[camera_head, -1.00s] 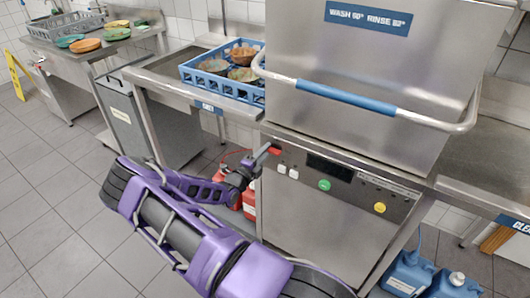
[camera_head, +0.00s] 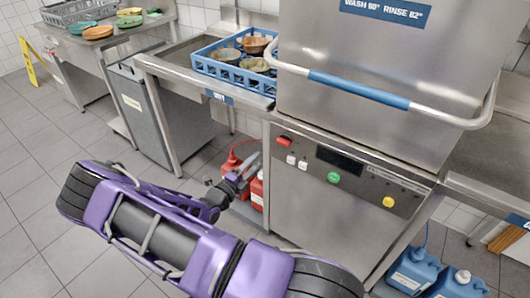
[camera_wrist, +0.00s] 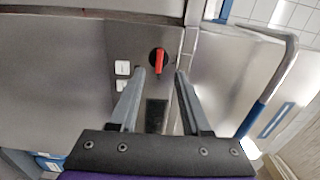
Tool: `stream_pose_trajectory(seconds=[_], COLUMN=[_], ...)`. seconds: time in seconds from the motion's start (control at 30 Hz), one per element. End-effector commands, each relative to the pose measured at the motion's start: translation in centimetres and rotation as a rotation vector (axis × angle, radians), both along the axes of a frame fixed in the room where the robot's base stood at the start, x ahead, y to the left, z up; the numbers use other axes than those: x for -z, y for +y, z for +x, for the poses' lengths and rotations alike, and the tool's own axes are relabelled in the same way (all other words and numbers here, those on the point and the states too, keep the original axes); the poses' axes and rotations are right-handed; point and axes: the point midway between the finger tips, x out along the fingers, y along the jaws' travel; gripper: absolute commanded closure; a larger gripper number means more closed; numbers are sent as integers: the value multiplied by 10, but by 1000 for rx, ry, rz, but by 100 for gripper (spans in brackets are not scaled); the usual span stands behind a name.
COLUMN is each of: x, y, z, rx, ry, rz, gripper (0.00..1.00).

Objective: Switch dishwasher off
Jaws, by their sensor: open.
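The dishwasher (camera_head: 330,215) is a steel machine with its hood down. Its control panel has a red rotary switch (camera_head: 284,141) at the left end; in the wrist view the red switch (camera_wrist: 159,62) sits on a round black base, its lever roughly upright in that picture. My gripper (camera_head: 256,160) is just left of and below the switch in the head view. In the wrist view my gripper (camera_wrist: 160,74) is open and empty, its two fingers apart, with the switch seen between and beyond the tips. I see no contact.
Two white buttons (camera_head: 297,162), a dark display (camera_head: 338,161), a green button (camera_head: 333,177) and a yellow button (camera_head: 389,202) line the panel. The blue rack (camera_head: 232,82) with bowls stands on the left counter. Red canisters (camera_head: 257,190) are below; blue ones (camera_head: 413,270) stand right.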

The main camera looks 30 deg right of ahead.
Motion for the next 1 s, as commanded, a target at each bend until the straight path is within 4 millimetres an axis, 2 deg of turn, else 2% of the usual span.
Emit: stream_pose_trajectory(seconds=[0.1, 0.3, 0.87, 0.93, 1.0], x=[0, 0, 0, -4, -17], y=[22, 41, 44, 46, 50], z=[-9, -17, -18, -16, -8], rx=[-2, 0, 1, 4, 18], ry=[-1, -1, -2, -27, -111], rz=[1, 0, 0, 8, 34], gripper=[52, 52, 52, 52, 52])
